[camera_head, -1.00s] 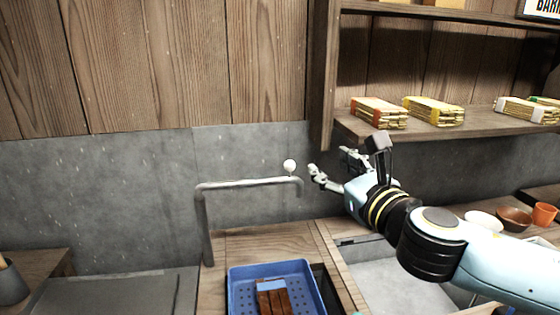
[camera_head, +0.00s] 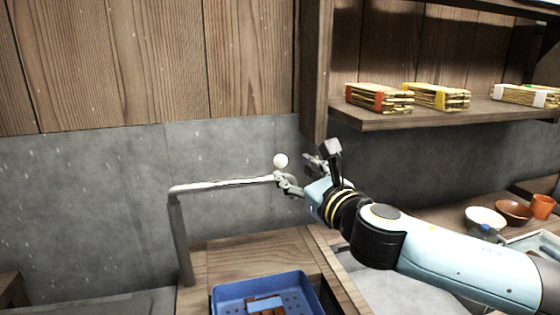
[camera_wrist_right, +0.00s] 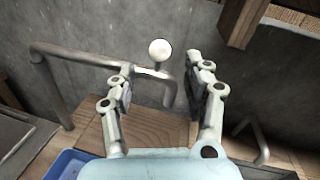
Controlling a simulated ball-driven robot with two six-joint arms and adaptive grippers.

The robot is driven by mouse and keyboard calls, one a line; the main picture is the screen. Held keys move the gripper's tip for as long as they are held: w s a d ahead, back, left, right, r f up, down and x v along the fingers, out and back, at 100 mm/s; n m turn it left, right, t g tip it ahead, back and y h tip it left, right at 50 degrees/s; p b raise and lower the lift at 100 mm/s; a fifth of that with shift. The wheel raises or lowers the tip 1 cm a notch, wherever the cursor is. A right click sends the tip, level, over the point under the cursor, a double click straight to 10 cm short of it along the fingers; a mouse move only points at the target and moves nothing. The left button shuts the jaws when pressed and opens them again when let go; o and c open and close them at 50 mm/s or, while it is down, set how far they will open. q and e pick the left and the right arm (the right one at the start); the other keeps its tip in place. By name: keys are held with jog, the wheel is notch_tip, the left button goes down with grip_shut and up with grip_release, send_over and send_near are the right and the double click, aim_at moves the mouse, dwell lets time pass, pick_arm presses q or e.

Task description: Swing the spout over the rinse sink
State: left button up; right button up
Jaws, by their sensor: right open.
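The spout (camera_head: 225,185) is a grey metal pipe, rising from a post on the left and running level to the right. A white ball knob (camera_head: 281,161) stands at its free end. In the right wrist view the spout (camera_wrist_right: 95,60) bends down at its tip, below the knob (camera_wrist_right: 160,50). My right gripper (camera_head: 298,172) is open at this end. In the right wrist view its fingers (camera_wrist_right: 160,68) stand on either side of the knob and tip; contact is not clear. A pale grey sink basin (camera_head: 392,288) lies right of the spout, partly hidden by my right arm. My left gripper is not in view.
A blue perforated tray (camera_head: 232,290) with brown blocks sits below the spout. A wooden shelf (camera_head: 440,115) with bundled packets hangs above right of my gripper. Bowls (camera_head: 485,217) and an orange cup (camera_head: 543,206) stand at the right. A grey wall is close behind.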

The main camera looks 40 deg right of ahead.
aim_at(283, 164)
jog(key=x, duration=0.7)
jog(key=shift+f+p, duration=0.1)
jog(key=shift+p, duration=0.3)
grip_shut()
jog(key=shift+w+a, duration=0.1)
